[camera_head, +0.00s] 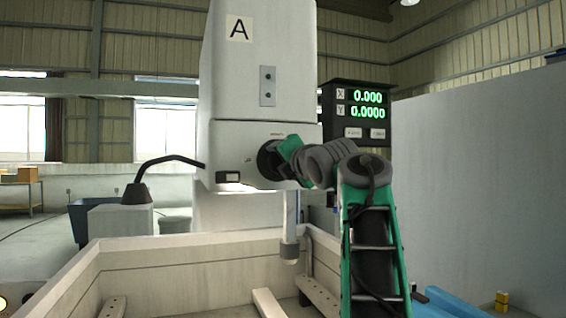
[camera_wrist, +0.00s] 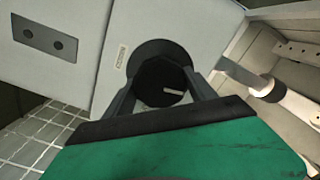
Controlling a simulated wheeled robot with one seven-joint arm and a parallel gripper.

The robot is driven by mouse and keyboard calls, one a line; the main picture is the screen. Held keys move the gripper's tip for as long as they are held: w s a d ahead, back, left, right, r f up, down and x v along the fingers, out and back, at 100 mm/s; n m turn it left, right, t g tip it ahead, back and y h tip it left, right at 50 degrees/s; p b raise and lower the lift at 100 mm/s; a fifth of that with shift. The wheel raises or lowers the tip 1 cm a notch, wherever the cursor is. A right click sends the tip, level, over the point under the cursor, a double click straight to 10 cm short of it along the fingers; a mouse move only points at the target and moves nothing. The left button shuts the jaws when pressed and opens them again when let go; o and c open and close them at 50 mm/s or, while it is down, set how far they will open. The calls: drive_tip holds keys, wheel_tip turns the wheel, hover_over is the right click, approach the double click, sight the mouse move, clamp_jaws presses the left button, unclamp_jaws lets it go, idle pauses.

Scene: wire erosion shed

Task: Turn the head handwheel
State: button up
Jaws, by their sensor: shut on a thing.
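The head handwheel (camera_head: 267,160) is a dark round knob on the front of the white machine head marked A. My arm reaches it from the right, and my gripper covers part of it in the head view. In the wrist view the handwheel (camera_wrist: 161,82) is a black knob with a light pointer mark that points roughly to the right. My gripper (camera_wrist: 160,92) has one finger on each side of the knob and is shut on it. The fingertips' contact is partly hidden by the knob.
A display (camera_head: 360,108) reads X 0.000 and Y 0.0000, right of the head. A pale open tank (camera_head: 190,250) lies below, with a vertical nozzle (camera_head: 290,240) above it. A black lamp (camera_head: 138,190) stands at left. A grey wall (camera_head: 480,190) fills the right side.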

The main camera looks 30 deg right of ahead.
drive_tip(key=o, duration=1.4)
drive_tip(key=b+v, duration=0.2)
drive_tip(key=v, duration=0.5)
drive_tip(key=shift+s+a, duration=0.2)
drive_tip(key=shift+s, duration=0.15)
